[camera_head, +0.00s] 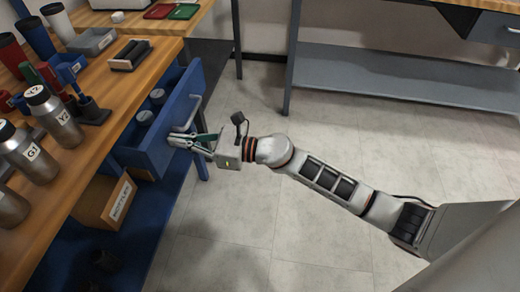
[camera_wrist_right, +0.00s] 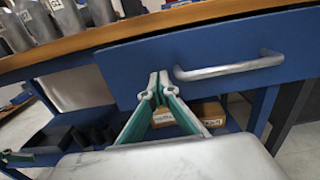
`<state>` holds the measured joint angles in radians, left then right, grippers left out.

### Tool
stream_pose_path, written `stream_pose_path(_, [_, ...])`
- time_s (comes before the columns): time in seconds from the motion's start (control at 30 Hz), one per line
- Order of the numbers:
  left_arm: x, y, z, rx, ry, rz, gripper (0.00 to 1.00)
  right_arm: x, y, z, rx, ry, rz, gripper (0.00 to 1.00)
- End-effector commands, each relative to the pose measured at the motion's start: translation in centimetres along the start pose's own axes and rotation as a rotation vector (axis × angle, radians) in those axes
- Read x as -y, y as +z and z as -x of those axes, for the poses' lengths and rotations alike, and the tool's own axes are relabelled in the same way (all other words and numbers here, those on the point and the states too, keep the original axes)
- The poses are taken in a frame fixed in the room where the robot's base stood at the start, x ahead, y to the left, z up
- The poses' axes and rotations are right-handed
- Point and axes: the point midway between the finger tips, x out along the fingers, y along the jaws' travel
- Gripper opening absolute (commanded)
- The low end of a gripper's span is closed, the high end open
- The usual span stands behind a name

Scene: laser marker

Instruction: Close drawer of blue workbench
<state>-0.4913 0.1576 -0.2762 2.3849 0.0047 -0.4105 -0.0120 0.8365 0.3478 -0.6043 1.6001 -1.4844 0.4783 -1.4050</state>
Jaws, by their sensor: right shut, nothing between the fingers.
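The blue workbench (camera_head: 95,135) has a wooden top and stands at the left in the head view. Its blue drawer (camera_head: 143,158) is pulled out, with cylindrical things inside. The drawer front also fills the upper middle of the right wrist view (camera_wrist_right: 215,58), with its silver bar handle (camera_wrist_right: 230,68) to the right. My right gripper (camera_head: 172,138) is shut and empty at the drawer front. In the right wrist view its fingertips (camera_wrist_right: 158,78) meet left of the handle, against or just before the front; I cannot tell if they touch. My left gripper is out of view.
Tumblers, labelled metal bottles (camera_head: 52,115) and a grey bin (camera_head: 93,42) stand on the benchtop. A cardboard box (camera_head: 105,200) sits on the shelf below the drawer. A grey table (camera_head: 390,75) stands at the back right. The floor between is clear.

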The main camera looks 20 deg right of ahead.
Motion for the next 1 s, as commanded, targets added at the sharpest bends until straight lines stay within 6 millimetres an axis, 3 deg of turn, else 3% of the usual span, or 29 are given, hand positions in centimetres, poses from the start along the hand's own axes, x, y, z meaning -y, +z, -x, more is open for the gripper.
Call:
stream_pose_path(0.2, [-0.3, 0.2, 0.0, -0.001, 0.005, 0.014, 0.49, -0.1, -0.3, -4.9, -0.001, 0.0, -0.003, 0.0])
stream_pose_path(0.4, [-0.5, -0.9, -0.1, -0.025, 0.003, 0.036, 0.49, 0.0, -0.3, -7.7, -0.002, 0.0, -0.003, 0.0])
stream_pose_path(0.63, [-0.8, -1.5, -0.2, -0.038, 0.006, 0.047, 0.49, 0.0, -0.2, -9.1, -0.002, -0.001, -0.002, 0.0])
stream_pose_path(1.0, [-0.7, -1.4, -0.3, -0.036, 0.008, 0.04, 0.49, 0.1, 0.0, -9.3, 0.001, -0.002, 0.001, 0.0])
